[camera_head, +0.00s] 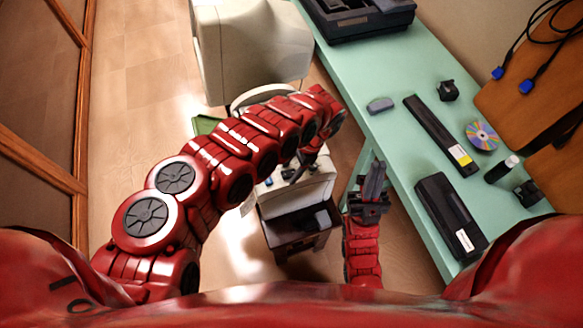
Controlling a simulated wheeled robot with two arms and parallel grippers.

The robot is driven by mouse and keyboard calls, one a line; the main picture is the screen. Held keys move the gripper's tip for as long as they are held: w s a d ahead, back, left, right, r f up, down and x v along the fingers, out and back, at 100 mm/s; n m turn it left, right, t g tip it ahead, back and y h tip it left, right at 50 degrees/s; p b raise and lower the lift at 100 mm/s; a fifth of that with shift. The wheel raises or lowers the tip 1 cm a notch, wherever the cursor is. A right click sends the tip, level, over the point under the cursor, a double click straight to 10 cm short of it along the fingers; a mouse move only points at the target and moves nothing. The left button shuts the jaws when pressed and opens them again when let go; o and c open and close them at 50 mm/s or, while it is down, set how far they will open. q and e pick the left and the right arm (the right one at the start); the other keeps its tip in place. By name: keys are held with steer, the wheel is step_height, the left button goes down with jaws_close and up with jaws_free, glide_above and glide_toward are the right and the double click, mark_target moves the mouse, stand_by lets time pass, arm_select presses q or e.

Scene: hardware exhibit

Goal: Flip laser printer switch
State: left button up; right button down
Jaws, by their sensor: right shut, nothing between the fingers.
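A beige machine (313,195), which looks like the laser printer, stands on a dark stand in the lower middle, partly hidden under my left arm. I cannot make out a switch on it. My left arm arches over it from the left, and my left gripper (290,174) is small and dark over the machine's top. Whether its fingers are apart is too unclear to tell, as is contact. My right gripper (375,172) points up the picture, right of the machine, beside the green table's edge. Its fingers are together with nothing between them.
A green table (393,130) runs along the right, bearing a black device (362,20), a long black bar (440,135), a disc (482,135) and a black box (450,215). A large beige cabinet (250,55) stands at the upper middle. Wooden floor (135,100) is clear at left.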

arm_select(q)
jaws_close()
steer(key=shift+r+p, duration=0.2)
steer(key=shift+p, duration=0.1)
steer(key=h+p, duration=0.1)
steer(key=p, duration=0.2)
steer(key=a+t+h+p, duration=0.1)
steer(key=h+p, duration=0.1)
steer(key=p, duration=0.2)
steer(key=shift+s+r+h+p, duration=0.2)
steer(key=shift+h+p, duration=0.1)
steer(key=shift+f+p, duration=0.1)
steer(key=shift+p, duration=0.2)
steer(key=shift+w+f+h, duration=0.1)
steer(key=shift+f+h, duration=0.1)
steer(key=shift+h, duration=0.2)
steer(key=shift+o, duration=0.6)
jaws_free()
